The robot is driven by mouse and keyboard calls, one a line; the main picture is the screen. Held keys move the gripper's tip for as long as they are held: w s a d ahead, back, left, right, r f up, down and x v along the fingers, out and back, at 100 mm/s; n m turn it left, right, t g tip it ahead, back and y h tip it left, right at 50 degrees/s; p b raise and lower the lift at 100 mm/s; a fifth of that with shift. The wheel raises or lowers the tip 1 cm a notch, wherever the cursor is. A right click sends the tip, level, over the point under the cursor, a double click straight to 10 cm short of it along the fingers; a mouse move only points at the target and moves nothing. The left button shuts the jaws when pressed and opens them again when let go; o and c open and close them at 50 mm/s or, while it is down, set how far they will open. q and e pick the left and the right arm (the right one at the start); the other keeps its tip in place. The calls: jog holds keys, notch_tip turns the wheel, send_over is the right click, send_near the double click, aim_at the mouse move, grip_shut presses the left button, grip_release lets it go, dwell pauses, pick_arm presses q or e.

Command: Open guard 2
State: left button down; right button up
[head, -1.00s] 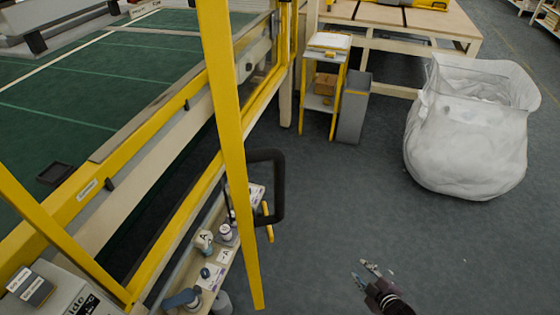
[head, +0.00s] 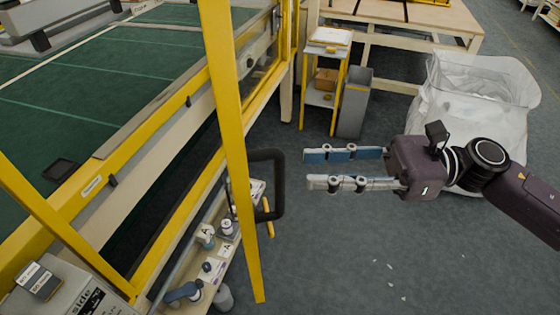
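The guard (head: 224,135) is a tall yellow frame post on the near side of the machine; no number on it can be read. Its black handle (head: 278,185) sticks out to the right of the post. My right gripper (head: 306,170) comes in from the right and points left toward the handle. Its two fingers are parallel and apart, with nothing between them. The fingertips appear a little to the right of the handle, not touching it. My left gripper is not in view.
A low shelf with bottles and boxes (head: 212,266) stands behind the guard. A grey bin (head: 354,105) and a small yellow-framed stand (head: 326,75) are at the back. A white bag (head: 477,95) stands behind my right arm. The floor (head: 350,260) is mostly clear, with small white scraps.

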aim_at(279, 167)
jog(key=a+p, duration=0.3)
jog(key=a, duration=0.3)
jog(key=shift+a+r, duration=0.1)
jog(key=shift+a, duration=0.3)
jog(key=shift+c, duration=0.3)
grip_shut()
